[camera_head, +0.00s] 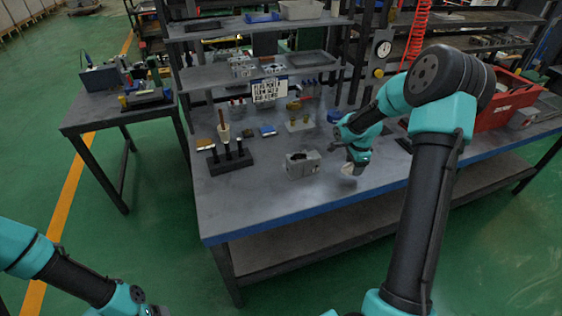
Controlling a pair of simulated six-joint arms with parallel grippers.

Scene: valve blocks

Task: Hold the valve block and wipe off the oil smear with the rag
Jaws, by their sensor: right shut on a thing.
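The grey valve block (302,164) sits on the workbench near its front middle, with a dark round port on its face. My right gripper (353,164) is just right of the block, low over the bench and apart from it. It is shut on a small pale thing that looks like the rag (350,170), mostly hidden by the gripper. My left arm shows at the bottom left, off the bench; its gripper is out of the picture. The oil smear cannot be made out at this size.
A black rack with upright tools (231,160) stands left of the block. A red crate (500,105) is at the right. Shelves rise at the back. The bench front (290,205) is clear.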

